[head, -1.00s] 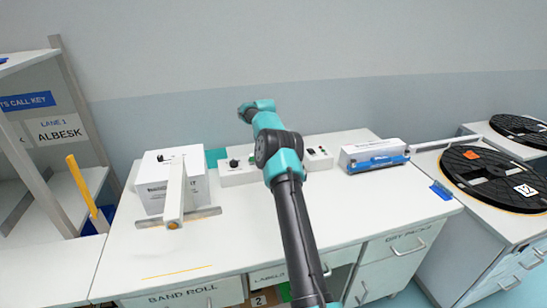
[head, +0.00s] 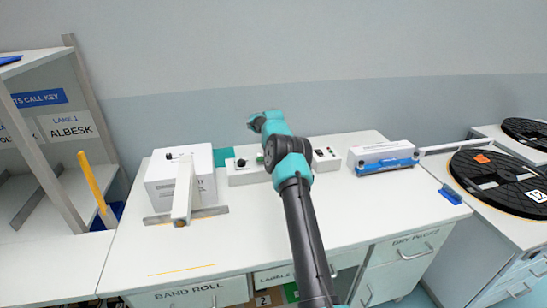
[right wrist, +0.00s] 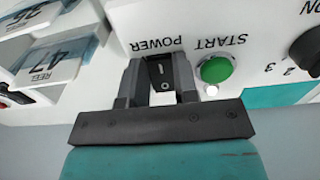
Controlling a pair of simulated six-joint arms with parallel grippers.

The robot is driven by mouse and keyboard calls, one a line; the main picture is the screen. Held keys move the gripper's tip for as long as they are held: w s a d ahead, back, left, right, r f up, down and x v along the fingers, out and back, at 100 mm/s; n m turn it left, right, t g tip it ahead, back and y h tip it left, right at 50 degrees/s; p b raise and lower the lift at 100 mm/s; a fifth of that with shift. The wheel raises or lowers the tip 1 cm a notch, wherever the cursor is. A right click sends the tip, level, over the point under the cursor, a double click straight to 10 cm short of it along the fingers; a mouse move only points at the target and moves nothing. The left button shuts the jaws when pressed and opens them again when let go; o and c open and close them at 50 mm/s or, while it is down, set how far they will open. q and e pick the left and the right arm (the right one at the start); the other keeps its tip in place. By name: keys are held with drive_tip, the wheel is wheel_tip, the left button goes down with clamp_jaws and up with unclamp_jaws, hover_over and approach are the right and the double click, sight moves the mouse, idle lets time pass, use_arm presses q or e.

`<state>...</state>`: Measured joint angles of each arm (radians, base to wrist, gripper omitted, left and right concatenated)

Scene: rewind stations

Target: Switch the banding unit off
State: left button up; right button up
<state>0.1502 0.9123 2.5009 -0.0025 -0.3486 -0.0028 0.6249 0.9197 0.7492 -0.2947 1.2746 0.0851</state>
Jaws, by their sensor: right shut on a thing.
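In the right wrist view, a black rocker switch (right wrist: 160,70) marked I and O sits beside the upside-down word POWER on a white panel. My right gripper (right wrist: 160,88) has its dark fingers on both sides of this switch and is shut on it. A green START button (right wrist: 216,69) is just to its right, with a small white lamp (right wrist: 212,90) by it. In the head view, the long white control box (head: 245,178) stands at the back of the bench. My right arm crosses in front of it and hides the gripper and the switch. My left gripper is out of view.
A black knob (right wrist: 308,50) with numbers is right of START. Reel cards (right wrist: 60,58) are at the left. On the bench (head: 240,225), a white machine (head: 160,185) with a bar stands left and a blue-and-white box (head: 383,158) right. The bench front is clear.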

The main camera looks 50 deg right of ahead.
drive_tip(key=c, duration=0.3)
drive_tip(key=shift+w+d+r+g, duration=0.1)
drive_tip(key=shift+w+d+g, duration=0.15)
drive_tip(key=shift+g, duration=0.05)
drive_tip(key=shift+s+a+g+y, duration=0.2)
drive_tip(key=shift+g+y, duration=0.1)
drive_tip(key=shift+y, duration=0.1)
idle(0.4)
drive_tip(key=o, duration=0.9)
drive_tip(key=shift+d+r, duration=0.1)
